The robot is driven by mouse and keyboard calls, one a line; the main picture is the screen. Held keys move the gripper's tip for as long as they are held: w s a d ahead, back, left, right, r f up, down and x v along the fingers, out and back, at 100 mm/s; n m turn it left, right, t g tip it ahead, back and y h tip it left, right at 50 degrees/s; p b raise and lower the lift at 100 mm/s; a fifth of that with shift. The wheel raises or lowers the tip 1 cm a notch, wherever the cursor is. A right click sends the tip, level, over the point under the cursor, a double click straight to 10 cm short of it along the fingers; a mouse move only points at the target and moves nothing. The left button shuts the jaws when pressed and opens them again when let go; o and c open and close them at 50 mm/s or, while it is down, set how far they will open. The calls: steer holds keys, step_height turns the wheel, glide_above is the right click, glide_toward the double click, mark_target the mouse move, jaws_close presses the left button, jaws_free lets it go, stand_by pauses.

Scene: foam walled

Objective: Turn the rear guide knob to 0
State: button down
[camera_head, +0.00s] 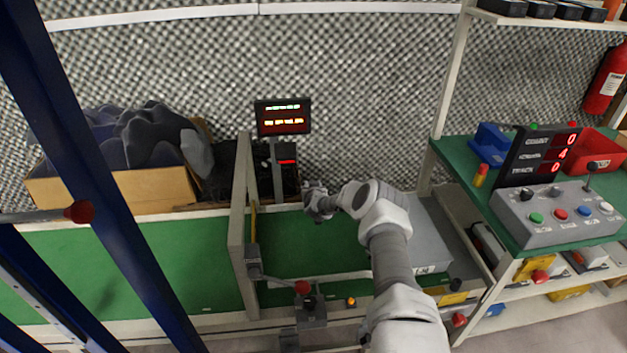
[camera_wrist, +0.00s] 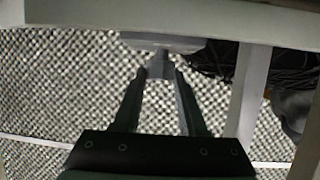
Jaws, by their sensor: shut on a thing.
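My gripper (camera_head: 314,203) is at the far edge of the green conveyor bed, just right of the display post. In the wrist view my gripper's fingers (camera_wrist: 160,76) converge and are shut on a small grey part, which I take to be the rear guide knob (camera_wrist: 159,66). A pale round disc (camera_wrist: 165,42) sits directly behind this part. In the head view the knob is hidden by my gripper. A small dark box with a red readout (camera_head: 287,161) is just left of and above my gripper; its digits are too small to read.
A display with green and orange lines (camera_head: 283,117) stands above. A pale upright frame (camera_head: 238,215) spans the bed to the left. A lever with a red ball (camera_head: 302,287) is at the near edge. A control panel (camera_head: 560,213) and a red-digit board (camera_head: 541,156) stand right.

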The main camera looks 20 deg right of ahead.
steer(key=shift+w+a+m+g+h+b, duration=0.1)
steer(key=shift+m+g+h+b, duration=0.15)
steer(key=shift+m+h, duration=0.35)
steer(key=shift+w+a+m+g+h+b, duration=0.1)
steer(key=shift+m+g+h, duration=0.15)
steer(key=shift+m+h, duration=0.3)
steer(key=shift+a+f+m+g+h+b, duration=0.15)
steer(key=shift+m+g+h+b, duration=0.35)
steer(key=shift+m+h+b, duration=0.6)
steer(key=m+g+h+b, duration=0.1)
steer(key=b, duration=0.2)
steer(key=shift+m+g+h, duration=0.25)
steer(key=shift+g, duration=0.05)
steer(key=shift+b, duration=0.5)
steer(key=shift+w+r+m+g+h+b, duration=0.1)
steer(key=shift+r+m+g+h+b, duration=0.15)
steer(key=shift+m+b, duration=0.25)
steer(key=shift+c, duration=2.3)
jaws_free()
steer(key=shift+f, duration=0.1)
steer(key=shift+a, duration=0.1)
